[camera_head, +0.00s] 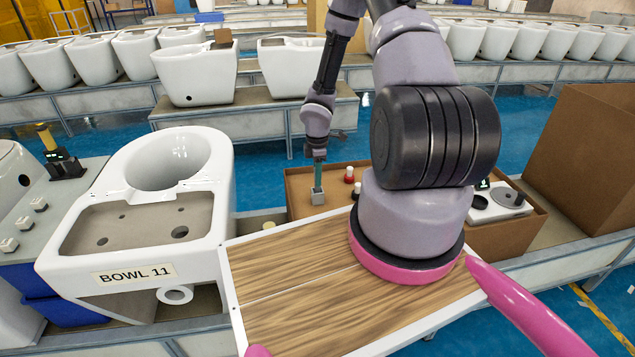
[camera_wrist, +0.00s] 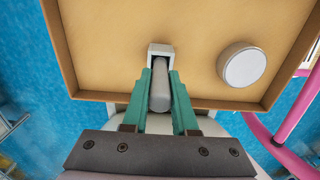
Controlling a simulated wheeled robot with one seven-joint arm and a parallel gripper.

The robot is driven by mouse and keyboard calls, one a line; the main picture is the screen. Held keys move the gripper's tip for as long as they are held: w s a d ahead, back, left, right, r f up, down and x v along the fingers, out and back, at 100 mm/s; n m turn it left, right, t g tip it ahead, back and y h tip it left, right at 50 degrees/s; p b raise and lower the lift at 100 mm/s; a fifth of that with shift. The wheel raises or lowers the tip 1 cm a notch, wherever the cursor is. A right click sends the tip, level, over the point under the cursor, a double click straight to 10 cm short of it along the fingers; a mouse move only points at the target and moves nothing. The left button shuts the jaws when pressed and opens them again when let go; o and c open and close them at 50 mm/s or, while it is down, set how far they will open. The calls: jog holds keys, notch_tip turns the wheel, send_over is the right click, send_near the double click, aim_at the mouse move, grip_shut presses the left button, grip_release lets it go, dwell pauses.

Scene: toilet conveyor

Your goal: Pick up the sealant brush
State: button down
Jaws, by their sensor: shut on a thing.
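My gripper (camera_head: 318,172) points down over a shallow brown box, and its green fingers show close in the wrist view (camera_wrist: 161,92). They are shut on the grey rounded handle of the sealant brush (camera_wrist: 160,88). The handle's far end meets a small light grey square holder (camera_wrist: 160,48), which also shows just below the fingers in the head view (camera_head: 318,197). The brush's lower part is hidden, and I cannot tell whether it sits in the holder or is clear of it.
The brown box (camera_wrist: 110,40) surrounds the holder. A wood-topped board (camera_head: 300,300) and BOWL 11 (camera_head: 215,215) lie nearer. A tall brown carton (camera_head: 580,150) stands right.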

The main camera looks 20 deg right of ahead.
notch_tip(320, 180, up, 10)
dwell(0.5)
dwell(0.4)
